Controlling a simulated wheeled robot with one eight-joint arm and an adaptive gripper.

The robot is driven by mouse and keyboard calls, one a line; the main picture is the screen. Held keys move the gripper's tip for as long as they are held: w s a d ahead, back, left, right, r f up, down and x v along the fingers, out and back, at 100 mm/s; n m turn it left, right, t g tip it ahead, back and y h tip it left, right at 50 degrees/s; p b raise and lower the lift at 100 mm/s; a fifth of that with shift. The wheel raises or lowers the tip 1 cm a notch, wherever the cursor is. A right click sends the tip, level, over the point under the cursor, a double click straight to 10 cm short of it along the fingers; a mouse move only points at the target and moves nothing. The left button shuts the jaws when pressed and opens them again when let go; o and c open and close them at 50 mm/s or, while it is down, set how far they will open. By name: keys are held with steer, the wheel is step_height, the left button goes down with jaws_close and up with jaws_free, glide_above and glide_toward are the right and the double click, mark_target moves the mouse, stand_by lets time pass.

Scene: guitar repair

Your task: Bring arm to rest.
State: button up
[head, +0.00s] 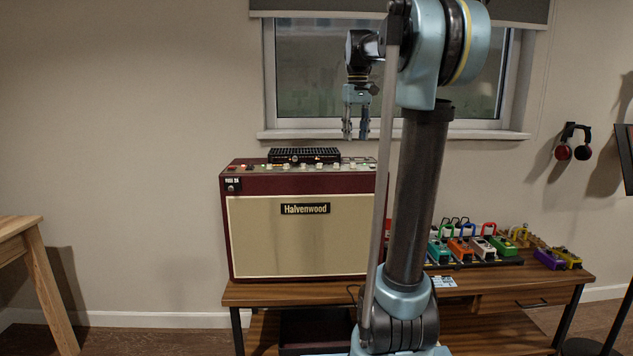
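The amp (300,235) is a dark red cabinet with a cream front and a "Halvenwood" label, standing on a wooden bench. Its control panel (255,168) runs along the top front edge, with a row of small knobs and a red light at the left. I cannot read which knob is the reverb knob. I cannot make out a yellow card in this view. My gripper (355,136) points down, above the right part of the amp top and in front of the window. Its two fingers are apart with nothing between them.
A black vented box (304,155) sits on the amp top. The bench (500,280) holds several colored pedals (462,248) at the right, behind my arm. A wooden table (30,230) stands at the left. Headphones (572,150) hang on the right wall.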

steer(key=s+f+m+t, duration=0.2)
steer(key=s+f, duration=2.9)
steer(key=f, duration=0.5)
steer(key=shift+s+m, duration=0.3)
steer(key=shift+s, duration=0.1)
steer(key=shift+d, duration=0.1)
